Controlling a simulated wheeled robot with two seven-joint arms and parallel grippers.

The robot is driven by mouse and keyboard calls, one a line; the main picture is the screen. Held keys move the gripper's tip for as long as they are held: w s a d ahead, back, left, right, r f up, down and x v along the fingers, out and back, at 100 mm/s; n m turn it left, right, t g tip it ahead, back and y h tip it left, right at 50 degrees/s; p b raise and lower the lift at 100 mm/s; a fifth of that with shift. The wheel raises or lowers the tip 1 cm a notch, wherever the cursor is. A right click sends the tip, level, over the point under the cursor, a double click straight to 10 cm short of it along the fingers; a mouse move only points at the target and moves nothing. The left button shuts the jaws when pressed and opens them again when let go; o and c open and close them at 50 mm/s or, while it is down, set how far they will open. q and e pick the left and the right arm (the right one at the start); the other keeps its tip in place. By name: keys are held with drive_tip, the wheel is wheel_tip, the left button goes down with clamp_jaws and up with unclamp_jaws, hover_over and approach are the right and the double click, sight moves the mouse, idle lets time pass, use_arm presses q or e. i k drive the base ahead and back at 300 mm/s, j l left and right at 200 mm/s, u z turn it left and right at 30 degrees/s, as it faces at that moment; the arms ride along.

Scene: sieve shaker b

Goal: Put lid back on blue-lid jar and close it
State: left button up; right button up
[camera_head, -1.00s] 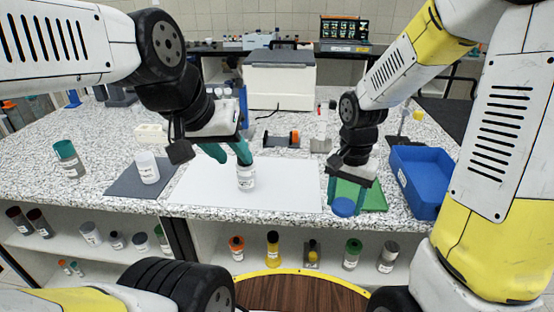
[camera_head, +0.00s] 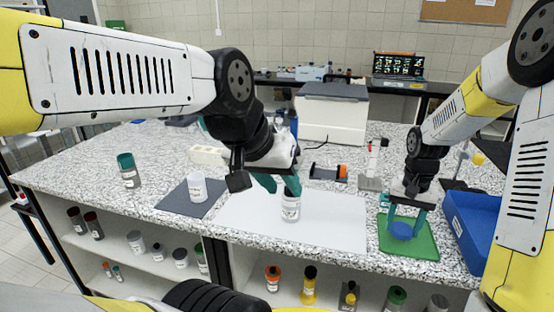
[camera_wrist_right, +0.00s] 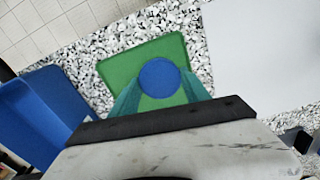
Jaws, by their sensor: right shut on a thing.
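The jar (camera_head: 290,209), a clear-white one with a label and no lid on it, stands upright on the white mat (camera_head: 330,225). My left gripper (camera_head: 279,187) is at the jar's top with its fingers apart. One fingertip overlaps the jar's rim in the picture; whether it touches cannot be told. My right gripper (camera_head: 404,222) is shut on the round blue lid (camera_head: 401,231), over the green mat (camera_head: 422,246). The right wrist view shows the lid (camera_wrist_right: 159,77) between both teal fingers, with the green mat (camera_wrist_right: 117,72) below it.
A blue bin (camera_head: 473,222) stands right of the green mat. A white jar (camera_head: 197,187) stands on a dark mat (camera_head: 205,206) at left, with a green-capped jar (camera_head: 128,171) beyond. A white box machine (camera_head: 333,112) stands behind. The white mat's middle is clear.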

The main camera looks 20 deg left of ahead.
sight(196, 181)
drive_tip(key=j+u, duration=0.1)
drive_tip(key=u, duration=0.25)
drive_tip(key=i+j+u, duration=0.1)
drive_tip(key=u, duration=0.8)
